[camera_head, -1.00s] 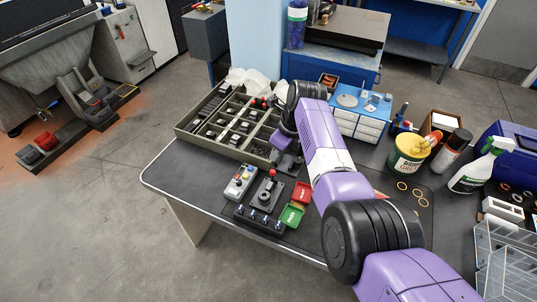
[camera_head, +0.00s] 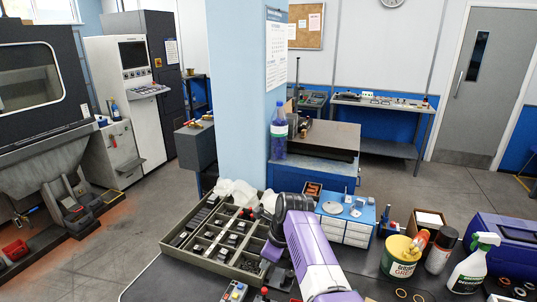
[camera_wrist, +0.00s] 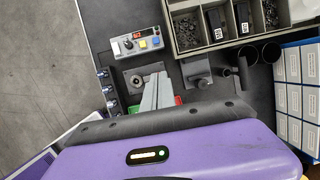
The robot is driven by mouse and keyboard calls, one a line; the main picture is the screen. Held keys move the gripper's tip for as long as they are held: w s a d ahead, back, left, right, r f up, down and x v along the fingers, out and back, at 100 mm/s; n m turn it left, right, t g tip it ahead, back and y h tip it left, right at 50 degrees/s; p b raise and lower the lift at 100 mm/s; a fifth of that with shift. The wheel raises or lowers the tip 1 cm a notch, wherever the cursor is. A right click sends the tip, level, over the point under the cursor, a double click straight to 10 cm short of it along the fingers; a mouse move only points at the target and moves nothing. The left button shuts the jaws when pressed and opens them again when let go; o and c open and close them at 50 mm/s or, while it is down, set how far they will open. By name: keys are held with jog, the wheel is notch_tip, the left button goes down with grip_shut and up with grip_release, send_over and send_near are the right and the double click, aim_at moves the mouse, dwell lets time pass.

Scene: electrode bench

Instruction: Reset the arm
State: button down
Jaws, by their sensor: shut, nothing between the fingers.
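My arm reaches over the bench from the lower right in the head view, its purple and white link ending in a dark wrist. My gripper (camera_head: 272,252) hangs beside the front right corner of the grey compartment tray (camera_head: 184,222), partly hidden by the arm. In the wrist view my gripper (camera_wrist: 156,88) shows two grey fingers together with nothing held. Below it lie a red and a green bin, mostly covered by the fingers.
A button box (camera_head: 235,291) stands near the tray. To the right are a blue drawer unit (camera_head: 346,222), a grease tub (camera_head: 401,257), a spray can (camera_head: 440,251) and a spray bottle (camera_head: 474,265). A blue pillar (camera_head: 236,100) rises behind the bench.

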jog(key=w+d+r+n+t, duration=0.3)
jog(key=w+r+n+t, duration=0.35)
jog(key=w, duration=0.25)
jog(key=s+d+f+n+t+h+b, duration=0.1)
jog(key=s+d+f+n+t, duration=0.2)
jog(key=s, duration=0.4)
jog(key=s+d+f+n+t+b, duration=0.1)
jog(key=s+d+f+n+t, duration=0.1)
jog(key=s+d+n, duration=0.3)
jog(key=s+d+f+n+t+h, duration=0.1)
jog(key=s+d+f+n+t, duration=0.15)
jog(key=s+d, duration=0.4)
jog(key=s+d+r+n+b, duration=0.1)
jog(key=s+r+n+b, duration=0.1)
jog(key=s, duration=2)
jog(key=s+d+r+n+g+h+b, duration=0.1)
jog(key=s+d+r+n+b, duration=0.1)
jog(key=s, duration=2.1)
jog(key=shift+s+d+r+n, duration=0.15)
jog(key=shift+r+n, duration=0.1)
jog(key=shift+n, duration=0.35)
